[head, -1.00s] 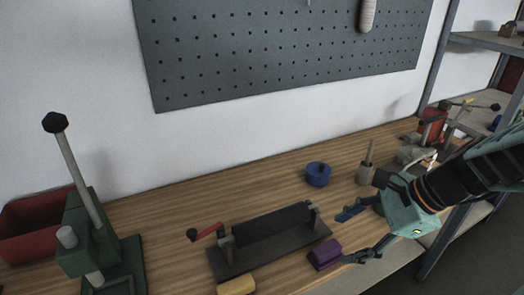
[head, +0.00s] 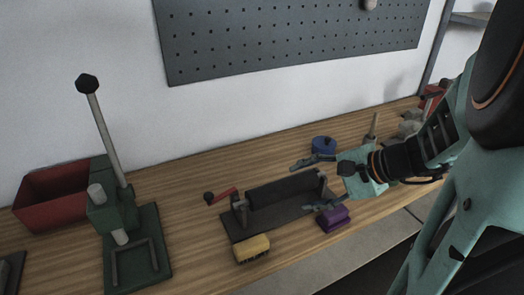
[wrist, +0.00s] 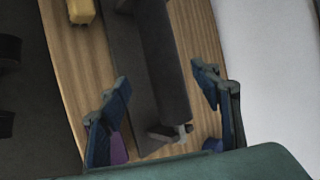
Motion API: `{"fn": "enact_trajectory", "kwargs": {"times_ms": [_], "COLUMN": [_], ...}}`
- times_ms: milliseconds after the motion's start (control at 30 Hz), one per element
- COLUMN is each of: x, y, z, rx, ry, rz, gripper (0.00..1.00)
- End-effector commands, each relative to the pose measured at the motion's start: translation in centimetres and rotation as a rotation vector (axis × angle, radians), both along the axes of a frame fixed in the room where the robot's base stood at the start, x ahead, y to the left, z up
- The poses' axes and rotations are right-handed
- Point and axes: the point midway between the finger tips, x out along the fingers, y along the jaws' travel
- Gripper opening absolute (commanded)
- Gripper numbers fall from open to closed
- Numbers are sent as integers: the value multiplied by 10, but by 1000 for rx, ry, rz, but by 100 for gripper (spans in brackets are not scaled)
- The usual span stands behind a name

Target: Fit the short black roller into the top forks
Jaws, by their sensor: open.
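A black roller (head: 284,190) lies lengthwise in a small stand with a dark base plate (head: 262,226). A fork upright (head: 321,182) stands at the stand's right end, and a red crank (head: 220,195) is at the left end. I cannot tell whether this is the short roller, and no separate loose roller is clear. My gripper (head: 308,186) is open and empty at the roller's right end. In the wrist view my gripper (wrist: 163,85) has its fingers spread on both sides of the roller (wrist: 166,65), with no visible contact.
A purple block (head: 333,219) sits close by the lower finger. A yellow brush-like block (head: 252,248) lies in front of the stand. A blue pot (head: 323,146) is behind my gripper. A green lever press (head: 130,240) and a red bin (head: 62,192) stand left.

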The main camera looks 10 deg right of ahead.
Motion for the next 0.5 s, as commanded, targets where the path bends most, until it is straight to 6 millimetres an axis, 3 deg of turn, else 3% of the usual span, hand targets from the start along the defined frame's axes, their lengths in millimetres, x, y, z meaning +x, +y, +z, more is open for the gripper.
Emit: {"fn": "enact_trajectory", "kwargs": {"times_ms": [500], "x": [35], "y": [34], "z": [-39], "rx": [1], "ry": [4], "rz": [2], "gripper": [58]}}
